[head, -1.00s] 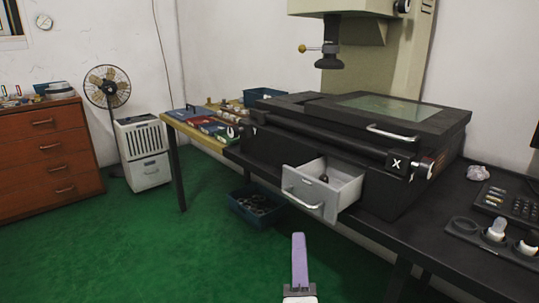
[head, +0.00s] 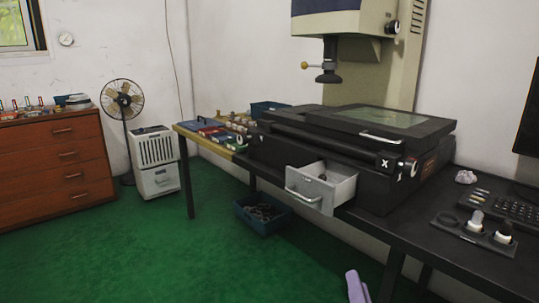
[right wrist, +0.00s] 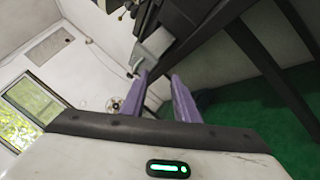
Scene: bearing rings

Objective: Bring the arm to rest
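My right gripper (head: 356,287) shows only as a purple finger at the bottom edge of the head view, in front of and below the black bench. In the right wrist view its two purple fingers (right wrist: 159,78) stand apart with nothing between them, so it is open and empty. My left gripper is in no view. The open grey drawer (head: 308,199) under the measuring machine (head: 372,140) holds a small dark item too small to make out. The drawer also shows beyond the fingers in the right wrist view (right wrist: 150,48).
The black bench (head: 430,243) carries a holder (head: 475,233) with white-topped parts, and a keypad. A dark blue bin (head: 262,216) with dark items stands on the floor. A wooden table (head: 205,143), fan (head: 123,103) and brown cabinet (head: 50,165) lie left. Green floor is clear at front left.

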